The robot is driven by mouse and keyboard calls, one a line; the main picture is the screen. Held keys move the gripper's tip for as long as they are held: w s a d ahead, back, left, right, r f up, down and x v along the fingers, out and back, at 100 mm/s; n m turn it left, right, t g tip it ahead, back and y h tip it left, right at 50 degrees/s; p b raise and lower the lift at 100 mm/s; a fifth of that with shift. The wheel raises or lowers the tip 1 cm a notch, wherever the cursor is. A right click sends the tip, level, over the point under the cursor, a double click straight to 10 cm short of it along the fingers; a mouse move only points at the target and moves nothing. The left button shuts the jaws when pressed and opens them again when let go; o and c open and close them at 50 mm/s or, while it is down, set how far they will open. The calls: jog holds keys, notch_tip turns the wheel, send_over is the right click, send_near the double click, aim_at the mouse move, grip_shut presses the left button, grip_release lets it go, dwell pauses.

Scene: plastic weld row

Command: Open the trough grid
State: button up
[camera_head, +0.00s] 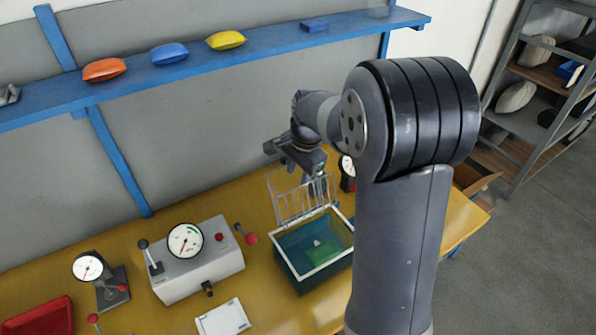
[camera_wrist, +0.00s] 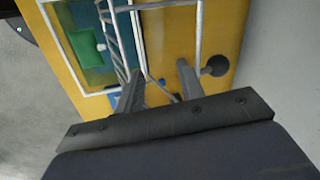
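The trough (camera_head: 290,268) is a teal box with a white rim on the yellow bench. Its wire grid (camera_head: 300,203) stands raised, roughly upright, along the trough's back edge, so the trough's top is uncovered. A green piece (camera_head: 324,248) lies inside. My gripper (camera_head: 317,187) is pointing down just behind and beside the raised grid. In the wrist view my gripper (camera_wrist: 159,75) has its two fingers apart, with nothing clearly held between them. The grid (camera_wrist: 113,32) shows there close to the left finger; whether they touch I cannot tell. The green piece (camera_wrist: 87,47) also shows there.
A grey machine with a dial (camera_head: 200,265) stands left of the trough, with a white card (camera_head: 222,318) in front. Another gauge (camera_head: 347,170) stands close behind my gripper. A blue shelf (camera_head: 270,38) with several pouches runs along the wall above.

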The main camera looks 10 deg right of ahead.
jog(key=shift+o, duration=0.7)
jog(key=shift+r, duration=0.1)
